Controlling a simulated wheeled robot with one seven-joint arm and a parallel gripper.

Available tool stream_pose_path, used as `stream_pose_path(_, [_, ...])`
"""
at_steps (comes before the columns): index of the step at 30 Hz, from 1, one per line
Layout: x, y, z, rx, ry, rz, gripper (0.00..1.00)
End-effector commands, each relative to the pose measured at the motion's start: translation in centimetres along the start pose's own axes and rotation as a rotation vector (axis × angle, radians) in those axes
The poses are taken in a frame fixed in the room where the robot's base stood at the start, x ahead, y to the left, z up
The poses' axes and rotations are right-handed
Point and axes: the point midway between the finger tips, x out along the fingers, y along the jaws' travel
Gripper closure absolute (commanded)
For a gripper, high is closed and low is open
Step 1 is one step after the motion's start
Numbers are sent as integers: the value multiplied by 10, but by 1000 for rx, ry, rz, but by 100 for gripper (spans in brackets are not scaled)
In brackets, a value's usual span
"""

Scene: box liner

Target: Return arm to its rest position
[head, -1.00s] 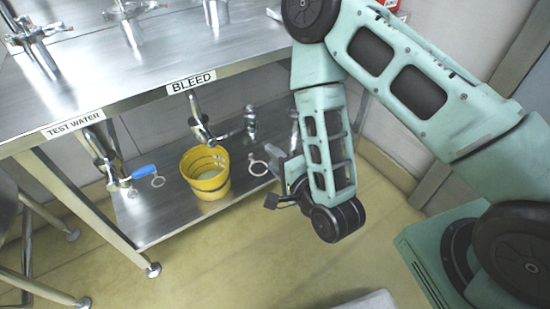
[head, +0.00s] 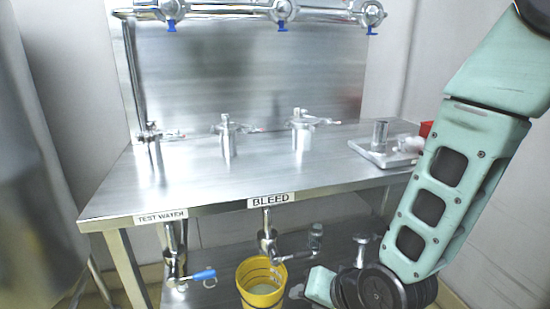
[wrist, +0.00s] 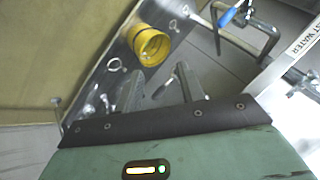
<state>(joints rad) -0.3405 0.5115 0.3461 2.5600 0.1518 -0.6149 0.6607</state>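My teal arm runs down the right side of the head view, and its dark wrist joint sits at the bottom edge, right of the yellow bucket (head: 260,282). The fingers of my gripper (wrist: 157,80) are not clear in the head view. In the wrist view the two grey fingers stand apart with nothing held between them. The bucket (wrist: 151,45) shows beyond the fingers, on the lower shelf and apart from them.
The steel table (head: 270,170) carries clamped metal fittings and, at right, a small tray (head: 385,153). Valves hang under its front edge at the TEST WATER label (head: 161,216) and BLEED label (head: 271,200). A blue-handled valve (head: 203,274) is left of the bucket.

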Motion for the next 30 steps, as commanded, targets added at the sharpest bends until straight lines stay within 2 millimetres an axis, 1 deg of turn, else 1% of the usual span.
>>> stream_pose_path(1, [-14, -6, 3, -80, -41, 23, 61])
stream_pose_path(3, [-33, -8, 12, -193, -115, 66, 61])
stream_pose_path(5, [-50, -8, 20, -291, -180, 101, 61])
stream_pose_path(9, [-94, -4, 36, -499, -325, 172, 61])
stream_pose_path(15, [-149, 7, 55, -715, -493, 243, 61])
stream_pose_path(20, [-190, 17, 66, -848, -610, 285, 61])
stream_pose_path(21, [-201, 15, 65, -868, -631, 291, 61])
stream_pose_path(22, [-208, 9, 61, -862, -631, 291, 61])
stream_pose_path(26, [-228, -5, 50, -858, -630, 291, 61])
stream_pose_path(30, [-252, -22, 38, -855, -629, 291, 61])
